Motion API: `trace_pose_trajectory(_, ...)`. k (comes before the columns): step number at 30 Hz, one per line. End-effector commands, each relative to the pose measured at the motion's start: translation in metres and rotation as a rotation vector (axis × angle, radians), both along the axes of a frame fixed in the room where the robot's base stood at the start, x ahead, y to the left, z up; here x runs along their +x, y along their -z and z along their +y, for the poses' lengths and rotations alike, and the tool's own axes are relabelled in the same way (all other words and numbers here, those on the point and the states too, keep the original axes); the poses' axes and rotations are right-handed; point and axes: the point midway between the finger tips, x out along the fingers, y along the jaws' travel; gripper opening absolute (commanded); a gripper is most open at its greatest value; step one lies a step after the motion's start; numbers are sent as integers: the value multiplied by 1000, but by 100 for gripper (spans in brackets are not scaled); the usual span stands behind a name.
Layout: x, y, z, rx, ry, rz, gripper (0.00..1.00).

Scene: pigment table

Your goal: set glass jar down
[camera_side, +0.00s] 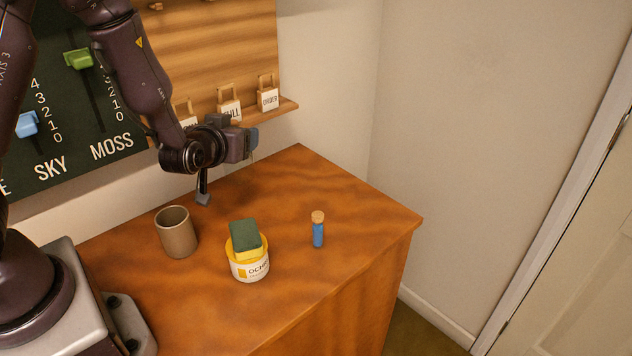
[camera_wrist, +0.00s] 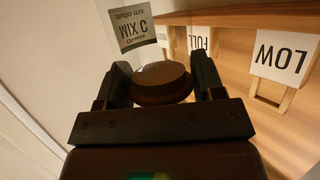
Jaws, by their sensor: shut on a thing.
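My gripper (camera_side: 242,146) is in the air above the back part of the wooden table (camera_side: 345,200), near the wall shelf. In the wrist view my gripper (camera_wrist: 160,82) is shut on the glass jar, whose round brown lid (camera_wrist: 162,80) shows between the two fingers.
On the table stand a brown cup (camera_side: 177,238), an ochre pot (camera_side: 249,268) with a green-topped sponge (camera_side: 245,236) on it, and a corked blue vial (camera_side: 318,233). The shelf (camera_side: 288,106) holds tagged stands, including LOW (camera_wrist: 284,58). The table's back right is clear.

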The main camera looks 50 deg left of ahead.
Motion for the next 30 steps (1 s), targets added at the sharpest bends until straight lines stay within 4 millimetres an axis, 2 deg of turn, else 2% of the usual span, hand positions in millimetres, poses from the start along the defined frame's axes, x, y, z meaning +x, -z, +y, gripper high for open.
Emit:
trace_pose_trajectory(5, 28, -6, -9, 1, 190, -5, 17)
trace_pose_trajectory(9, 48, -9, -27, 0, 386, -5, 17)
trace_pose_trajectory(13, 60, -10, -47, 0, 572, -4, 17)
trace_pose_trajectory(18, 65, -9, -77, -1, 811, -3, 17)
trace_pose_trajectory(24, 61, -7, -109, -2, 1032, -3, 17)
trace_pose_trajectory(30, 62, -1, -123, -2, 1122, -2, 17)
